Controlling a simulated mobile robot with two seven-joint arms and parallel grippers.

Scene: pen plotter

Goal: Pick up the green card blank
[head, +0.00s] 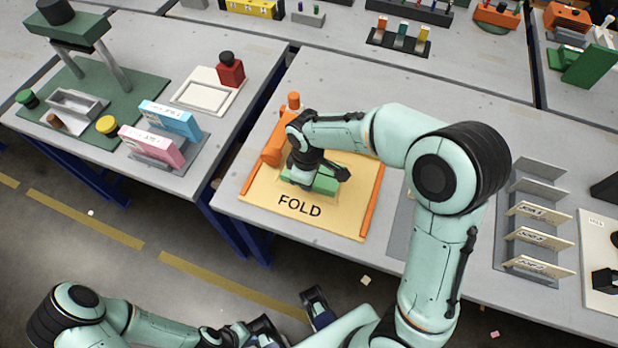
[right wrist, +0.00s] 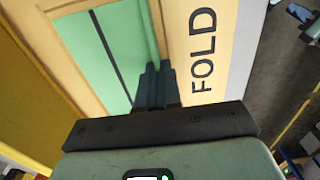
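The green card blank (head: 325,182) lies on the tan folding board (head: 262,196) marked FOLD. In the right wrist view the card (right wrist: 85,62) shows flat, with a dark line along it. My right gripper (head: 318,178) is low over the card. In the right wrist view its two fingers (right wrist: 155,82) are close together at the card's edge and appear shut on it; the contact is partly hidden. My left gripper (head: 290,312) is in front of the table, empty, with its fingers apart.
An orange roller part (head: 272,150) stands at the board's left and an orange strip (head: 372,205) runs along its right. A card rack (head: 538,238) is at the right. Pink (head: 150,145) and blue (head: 172,120) cards stand on the left table.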

